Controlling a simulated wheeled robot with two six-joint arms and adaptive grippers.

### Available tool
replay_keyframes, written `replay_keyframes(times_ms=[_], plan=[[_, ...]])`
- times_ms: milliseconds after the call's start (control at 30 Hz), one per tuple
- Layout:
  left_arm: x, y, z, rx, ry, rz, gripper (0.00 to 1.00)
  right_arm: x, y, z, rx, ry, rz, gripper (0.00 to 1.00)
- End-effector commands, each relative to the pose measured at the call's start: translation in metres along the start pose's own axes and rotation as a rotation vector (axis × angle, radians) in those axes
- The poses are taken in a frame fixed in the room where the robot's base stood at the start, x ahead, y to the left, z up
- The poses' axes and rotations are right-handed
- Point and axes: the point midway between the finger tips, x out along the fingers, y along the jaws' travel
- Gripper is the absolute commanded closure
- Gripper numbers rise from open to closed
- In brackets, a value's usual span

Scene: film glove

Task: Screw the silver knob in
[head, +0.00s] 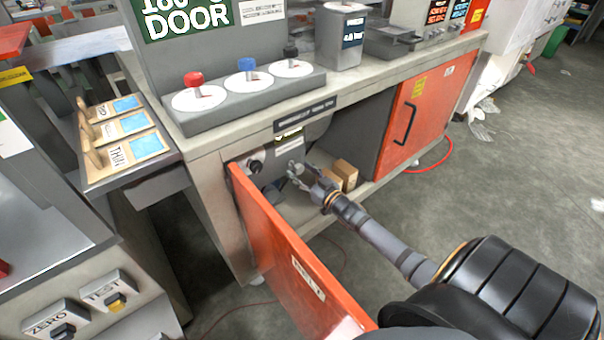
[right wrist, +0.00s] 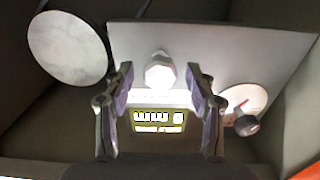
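The silver knob (right wrist: 160,72) shows as a pale, bright faceted piece on a grey panel in the right wrist view. My right gripper (right wrist: 159,82) is open, with one finger on each side of the knob's lower part in the picture. Whether the fingers reach the knob's depth or touch it, I cannot tell. In the head view my right gripper (head: 294,174) reaches into the open cabinet under the counter. I cannot make out the silver knob there. My left gripper is not in view.
The panel (right wrist: 225,65) also bears a lit display (right wrist: 158,120) and a black knob on a white dial (right wrist: 247,124). A pale disc (right wrist: 67,47) is at left. The open orange door (head: 285,255) stands left of my arm. Brown boxes (head: 344,172) sit inside the cabinet.

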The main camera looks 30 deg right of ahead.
Motion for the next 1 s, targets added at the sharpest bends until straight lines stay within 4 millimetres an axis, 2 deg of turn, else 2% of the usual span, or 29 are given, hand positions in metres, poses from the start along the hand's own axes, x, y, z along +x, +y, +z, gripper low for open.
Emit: replay_keyframes(times_ms=[33, 367, 667, 1000], plan=[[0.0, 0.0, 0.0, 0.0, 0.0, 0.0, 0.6, 0.0, 0.0, 0.0, 0.0, 0.0, 0.0, 0.53], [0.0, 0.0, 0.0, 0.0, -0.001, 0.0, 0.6, 0.0, 0.0, 0.0, 0.0, 0.0, 0.0, 0.97], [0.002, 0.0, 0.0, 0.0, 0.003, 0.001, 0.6, 0.0, 0.0, 0.001, 0.042, 0.0, 0.0, 0.97], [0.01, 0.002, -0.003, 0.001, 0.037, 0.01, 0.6, -0.001, 0.0, 0.002, 0.278, 0.0, 0.0, 0.97]])
